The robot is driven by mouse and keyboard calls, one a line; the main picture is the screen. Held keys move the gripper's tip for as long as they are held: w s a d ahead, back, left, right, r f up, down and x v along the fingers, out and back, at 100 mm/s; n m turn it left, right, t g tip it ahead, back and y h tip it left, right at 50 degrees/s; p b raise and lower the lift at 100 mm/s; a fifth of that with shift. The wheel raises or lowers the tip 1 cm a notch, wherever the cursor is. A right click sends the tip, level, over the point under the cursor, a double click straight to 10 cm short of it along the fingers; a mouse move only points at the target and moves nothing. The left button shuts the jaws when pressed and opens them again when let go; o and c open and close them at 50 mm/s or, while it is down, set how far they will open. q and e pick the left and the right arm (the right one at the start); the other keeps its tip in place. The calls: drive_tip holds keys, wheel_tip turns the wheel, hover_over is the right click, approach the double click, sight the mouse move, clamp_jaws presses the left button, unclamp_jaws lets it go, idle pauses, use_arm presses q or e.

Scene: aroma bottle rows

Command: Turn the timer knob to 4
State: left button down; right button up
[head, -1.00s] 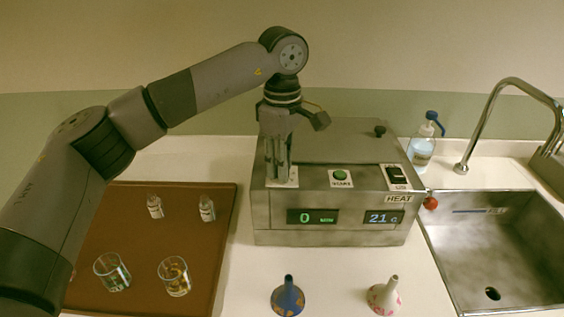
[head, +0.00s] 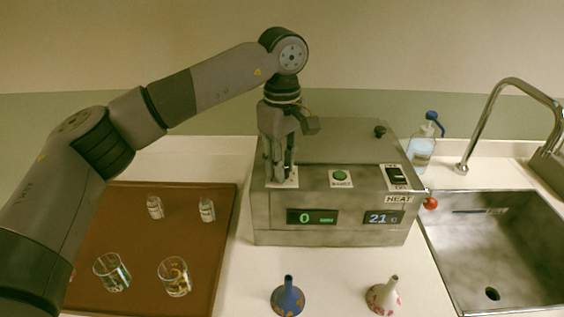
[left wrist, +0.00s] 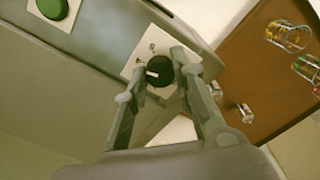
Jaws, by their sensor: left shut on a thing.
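The timer knob (left wrist: 158,71) is a round black knob with a white pointer mark on a white plate, seen in the left wrist view. My left gripper (left wrist: 158,82) has its fingers on either side of the knob and is shut on it. In the head view my left gripper (head: 280,180) points straight down at the front left of the steel heating box (head: 330,226) and hides the knob. The green timer display (head: 305,217) reads 0. The numbers around the knob are too small to read. My right gripper is not in view.
A green button (head: 340,175) and a black heat switch (head: 397,176) are on the box top, right of my gripper. A brown tray (head: 135,230) with small bottles and glasses lies left. Two funnels stand in front; a sink (head: 480,270) is at right.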

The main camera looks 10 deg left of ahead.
use_arm(q)
drive_tip(key=c, duration=1.6)
unclamp_jaws()
drive_tip(key=shift+r, duration=0.1)
wheel_tip(320, 180, up, 12)
